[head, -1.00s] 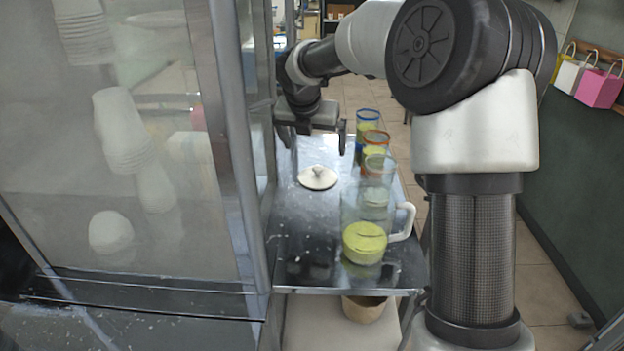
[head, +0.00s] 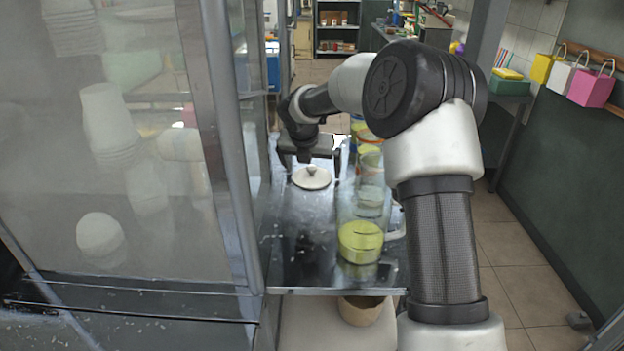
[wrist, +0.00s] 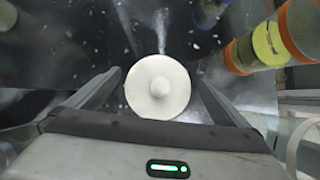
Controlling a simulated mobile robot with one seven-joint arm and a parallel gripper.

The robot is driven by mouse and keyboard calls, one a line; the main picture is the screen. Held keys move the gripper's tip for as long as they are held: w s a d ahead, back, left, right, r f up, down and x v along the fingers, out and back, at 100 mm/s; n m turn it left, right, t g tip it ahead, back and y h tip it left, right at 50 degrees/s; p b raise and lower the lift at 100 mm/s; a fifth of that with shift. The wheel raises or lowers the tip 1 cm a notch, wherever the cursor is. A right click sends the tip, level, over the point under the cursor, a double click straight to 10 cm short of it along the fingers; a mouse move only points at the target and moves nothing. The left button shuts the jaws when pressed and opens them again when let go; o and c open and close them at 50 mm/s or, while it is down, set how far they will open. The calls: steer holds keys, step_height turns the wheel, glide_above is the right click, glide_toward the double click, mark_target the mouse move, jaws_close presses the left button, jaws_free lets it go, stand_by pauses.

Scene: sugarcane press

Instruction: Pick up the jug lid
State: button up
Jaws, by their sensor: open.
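The white round jug lid (head: 312,178) with a small knob on top lies on the metal table. In the wrist view the lid (wrist: 157,87) sits between the two fingers of my gripper (wrist: 158,88). My gripper (head: 312,170) is open, and its fingers stand on either side of the lid with space around it. I cannot tell how high the fingertips are above the table. The clear jug (head: 360,215), with yellow liquid at the bottom and a white handle, stands at the near right of the table.
A glass cabinet (head: 140,150) borders the table on the left. The table's front left (head: 300,270) is clear apart from small specks.

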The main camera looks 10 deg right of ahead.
steer(key=shift+r, duration=0.1)
steer(key=c, duration=0.9)
steer(key=shift+c, duration=0.2)
